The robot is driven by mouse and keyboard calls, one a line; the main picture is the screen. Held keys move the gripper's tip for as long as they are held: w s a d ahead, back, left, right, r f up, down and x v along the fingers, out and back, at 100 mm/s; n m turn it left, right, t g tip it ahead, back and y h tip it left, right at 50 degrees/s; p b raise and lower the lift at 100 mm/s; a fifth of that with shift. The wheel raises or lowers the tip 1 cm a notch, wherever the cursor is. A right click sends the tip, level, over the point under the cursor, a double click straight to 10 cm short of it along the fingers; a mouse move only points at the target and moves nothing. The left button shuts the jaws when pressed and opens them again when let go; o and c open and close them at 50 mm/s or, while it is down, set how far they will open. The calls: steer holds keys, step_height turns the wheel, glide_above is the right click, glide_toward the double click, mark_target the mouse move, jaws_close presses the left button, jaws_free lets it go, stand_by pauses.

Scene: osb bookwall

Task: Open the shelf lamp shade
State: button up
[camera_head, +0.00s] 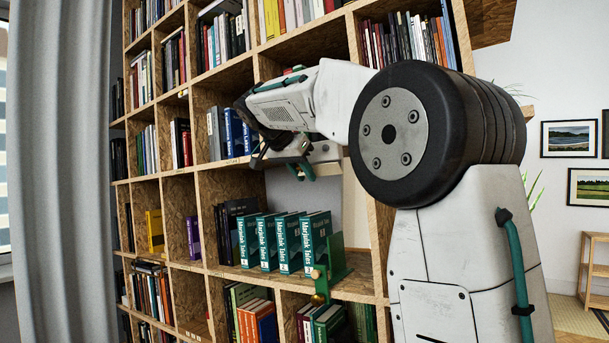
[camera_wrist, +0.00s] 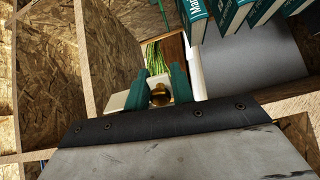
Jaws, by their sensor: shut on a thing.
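My gripper (camera_head: 300,168) is in front of an open bay of the bookwall, above the row of teal books. In the wrist view its two green fingers (camera_wrist: 160,93) are closed on a small round brass knob (camera_wrist: 160,96). Cream-coloured parts, seemingly of the shelf lamp (camera_wrist: 118,101), show on both sides of the fingers. In the head view a pale piece (camera_head: 326,152) shows just behind the fingers. My gripper and arm hide most of the lamp, so I cannot tell how far the shade is open.
Teal books (camera_head: 285,242) stand on the shelf below, beside a green bookend (camera_head: 334,263) with a brass ball. Blue and grey books (camera_head: 231,133) stand left of my gripper. Wooden shelf uprights (camera_wrist: 100,50) and boards surround the bay closely.

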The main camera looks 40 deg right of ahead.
steer(key=shift+a+r+g+y, duration=0.1)
steer(key=shift+r+g+y, duration=0.1)
steer(key=shift+y, duration=0.3)
steer(key=shift+r+g+y, duration=0.1)
steer(key=shift+g+y, duration=0.1)
steer(key=shift+y, duration=0.3)
steer(key=o, duration=0.8)
steer(key=shift+o, duration=0.2)
steer(key=shift+a, duration=0.1)
steer(key=v, duration=0.7)
steer(key=shift+r, duration=0.3)
steer(key=shift+a, duration=0.1)
